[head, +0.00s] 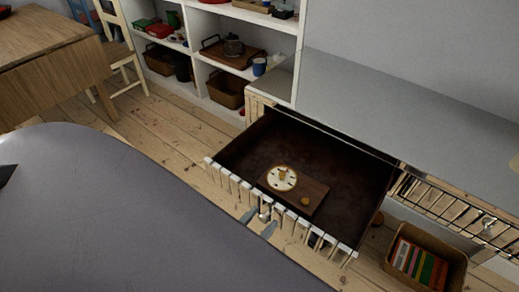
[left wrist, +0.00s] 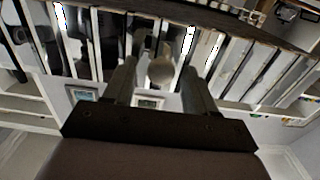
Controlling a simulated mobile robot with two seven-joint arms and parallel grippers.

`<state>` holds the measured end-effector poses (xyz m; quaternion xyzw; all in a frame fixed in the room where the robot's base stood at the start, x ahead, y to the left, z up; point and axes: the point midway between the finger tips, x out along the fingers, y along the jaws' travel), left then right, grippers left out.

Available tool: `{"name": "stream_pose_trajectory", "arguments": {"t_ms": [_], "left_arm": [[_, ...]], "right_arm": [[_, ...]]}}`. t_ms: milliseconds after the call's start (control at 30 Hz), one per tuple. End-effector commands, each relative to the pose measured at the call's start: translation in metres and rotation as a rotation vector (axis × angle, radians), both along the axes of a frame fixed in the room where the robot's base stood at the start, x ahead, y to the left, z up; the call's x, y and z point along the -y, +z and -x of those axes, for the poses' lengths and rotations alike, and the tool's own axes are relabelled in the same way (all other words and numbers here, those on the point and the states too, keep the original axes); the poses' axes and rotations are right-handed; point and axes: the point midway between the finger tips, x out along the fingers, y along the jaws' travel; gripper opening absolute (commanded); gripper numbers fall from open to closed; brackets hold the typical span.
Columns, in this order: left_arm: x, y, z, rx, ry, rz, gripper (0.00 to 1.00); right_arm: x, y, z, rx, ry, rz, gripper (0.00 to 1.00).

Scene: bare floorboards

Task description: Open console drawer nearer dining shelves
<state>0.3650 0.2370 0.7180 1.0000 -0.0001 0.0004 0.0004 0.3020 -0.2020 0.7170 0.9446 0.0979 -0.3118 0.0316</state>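The console drawer (head: 330,155) nearer the dining shelves is pulled well out, its dark inside showing in the head view. Its slatted front (head: 225,180) has a round knob (head: 265,209) in the middle. My left gripper (head: 260,221) is at that knob. In the left wrist view its two fingers (left wrist: 160,85) stand apart on either side of the knob (left wrist: 161,71), with a visible gap on each side. My right gripper is not in view. The console's other drawer (head: 450,205), on the right, looks shut.
A wooden board (head: 312,190) with a round white dial-like thing (head: 282,178) lies in the drawer. White shelves (head: 200,45) stand behind at left, near a wooden table (head: 45,45) and chair. A basket of books (head: 425,262) is on the floor at right.

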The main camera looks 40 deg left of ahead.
Motion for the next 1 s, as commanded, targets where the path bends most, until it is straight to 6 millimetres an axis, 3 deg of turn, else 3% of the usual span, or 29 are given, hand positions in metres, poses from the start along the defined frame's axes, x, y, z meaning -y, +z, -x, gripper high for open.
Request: {"name": "stream_pose_trajectory", "arguments": {"t_ms": [333, 700, 1000], "left_arm": [[0.000, -0.001, 0.005, -0.002, 0.000, 0.000, 0.56], [0.000, -0.001, 0.056, -0.002, 0.000, -0.001, 0.56], [0.000, 0.000, 0.072, 0.001, 0.000, -0.001, 0.56]], "right_arm": [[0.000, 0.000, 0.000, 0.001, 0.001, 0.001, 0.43], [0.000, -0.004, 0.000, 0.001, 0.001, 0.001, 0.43], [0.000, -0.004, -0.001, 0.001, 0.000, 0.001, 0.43]]}}
